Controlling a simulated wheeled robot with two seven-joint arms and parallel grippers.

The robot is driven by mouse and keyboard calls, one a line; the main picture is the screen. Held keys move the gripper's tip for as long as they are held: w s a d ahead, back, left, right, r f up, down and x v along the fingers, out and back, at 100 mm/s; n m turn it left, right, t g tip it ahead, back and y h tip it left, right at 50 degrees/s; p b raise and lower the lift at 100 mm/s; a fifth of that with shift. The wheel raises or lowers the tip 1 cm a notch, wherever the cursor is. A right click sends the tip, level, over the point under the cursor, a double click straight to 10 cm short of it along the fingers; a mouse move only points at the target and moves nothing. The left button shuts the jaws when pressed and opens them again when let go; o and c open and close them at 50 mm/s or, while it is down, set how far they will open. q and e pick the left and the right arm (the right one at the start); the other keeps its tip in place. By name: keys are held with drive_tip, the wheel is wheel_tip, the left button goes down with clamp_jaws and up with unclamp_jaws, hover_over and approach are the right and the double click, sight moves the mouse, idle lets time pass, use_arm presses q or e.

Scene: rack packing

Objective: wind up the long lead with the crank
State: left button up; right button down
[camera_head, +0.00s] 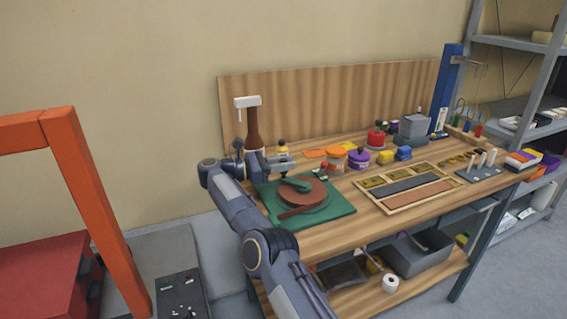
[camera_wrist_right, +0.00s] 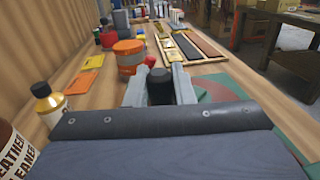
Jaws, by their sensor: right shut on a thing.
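The winder is a flat green board (camera_head: 338,208) at the bench's near left, with a round red-brown disc (camera_head: 314,194) on it. A green crank arm (camera_head: 296,184) lies across the disc. A red-brown strip (camera_head: 300,212) runs off the disc's near side; I cannot tell how much lead is wound. My right gripper (camera_head: 284,166) is over the crank arm's far left end. In the wrist view its fingers (camera_wrist_right: 160,88) are shut on a black knob (camera_wrist_right: 160,80), which looks like the crank's handle. The gripper mostly hides the crank there. My left gripper is not in view.
A brown bottle (camera_head: 252,128) stands close behind my right wrist. An orange-lidded jar (camera_head: 336,158) and a purple tub (camera_head: 358,158) stand behind the board. A framed wooden tray (camera_head: 408,188) lies to its right. Bare bench (camera_head: 345,235) shows in front.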

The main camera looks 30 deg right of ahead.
drive_tip(key=shift+r, duration=0.1)
drive_tip(key=c, duration=1.3)
unclamp_jaws()
wheel_tip(320, 180, up, 3)
drive_tip(key=shift+f+p, duration=0.1)
drive_tip(key=shift+p, duration=0.75)
drive_tip(key=shift+b, duration=0.4)
drive_tip(key=s+a+r+b, duration=0.2)
drive_tip(key=s+r+b, duration=0.1)
drive_tip(key=s+b, duration=0.1)
drive_tip(key=s+a+r+b, duration=0.2)
drive_tip(key=s+r+b, duration=0.1)
drive_tip(key=b, duration=0.3)
drive_tip(key=s+a+r+b, duration=0.2)
drive_tip(key=s+r+b, duration=0.2)
drive_tip(key=s+b, duration=0.1)
drive_tip(key=shift+s+a+b, duration=0.1)
drive_tip(key=shift+a+b, duration=0.3)
